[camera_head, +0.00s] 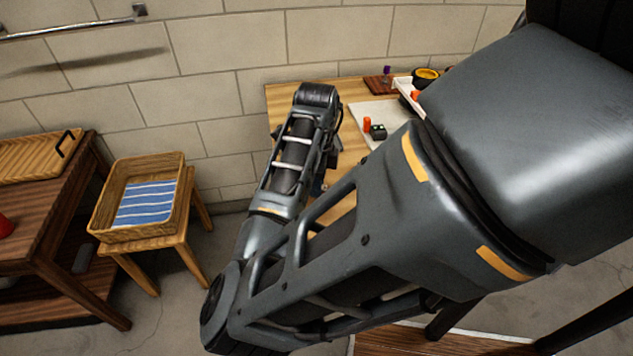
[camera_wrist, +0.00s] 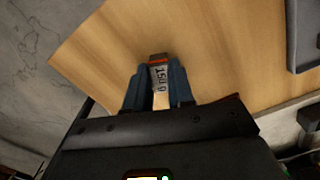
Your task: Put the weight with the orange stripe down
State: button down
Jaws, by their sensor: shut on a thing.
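The weight (camera_wrist: 159,74) is a small grey block with dark lettering and an orange stripe across its far end. In the wrist view my gripper (camera_wrist: 158,82) is shut on it, with one blue finger on each side. The weight is over a bare part of the light wooden table (camera_wrist: 215,45). I cannot tell whether it touches the tabletop. In the head view my arm hides the weight and most of the gripper; the table (camera_head: 285,92) shows behind the arm.
A pale board (camera_head: 375,112) on the table carries an orange piece (camera_head: 367,124) and a small dark item (camera_head: 378,131). A grey tray (camera_wrist: 305,40) is at the right in the wrist view. A wicker basket (camera_head: 105,215) with striped cloth sits on a stool at left.

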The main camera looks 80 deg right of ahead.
jog(key=shift+f, duration=0.25)
jog(key=c, duration=1)
grip_release()
notch_tip(320, 180, up, 12)
jog(key=shift+r+p, duration=0.2)
jog(key=shift+p, duration=0.4)
